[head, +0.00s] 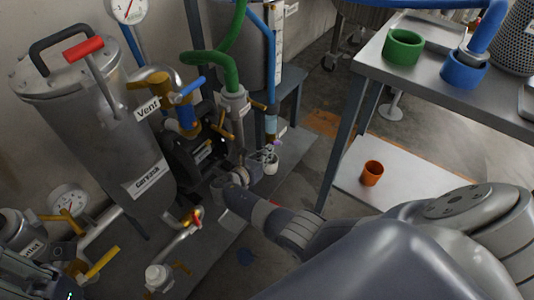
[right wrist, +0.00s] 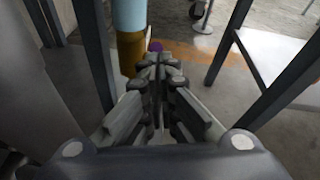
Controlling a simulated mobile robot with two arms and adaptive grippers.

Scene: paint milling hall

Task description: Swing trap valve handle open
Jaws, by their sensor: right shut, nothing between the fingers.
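My right gripper (head: 263,155) reaches in from the right and is shut and empty beside the lower end of a vertical pipe. In the right wrist view its closed fingers (right wrist: 160,65) point at a light blue pipe section (right wrist: 129,15) with a brass piece (right wrist: 130,50) below it. A small purple part (right wrist: 155,46), perhaps the trap valve handle, shows just beyond the fingertips; it also shows in the head view (head: 278,143). I cannot tell whether the fingers touch it. No trap label is readable.
A steel tank (head: 100,130) with a red lid handle (head: 83,49) stands at left. A blue handle (head: 192,87) is by the Vent label. At right, a steel table (head: 430,85) carries green and blue cups, with an orange cup (head: 372,173) on its lower shelf.

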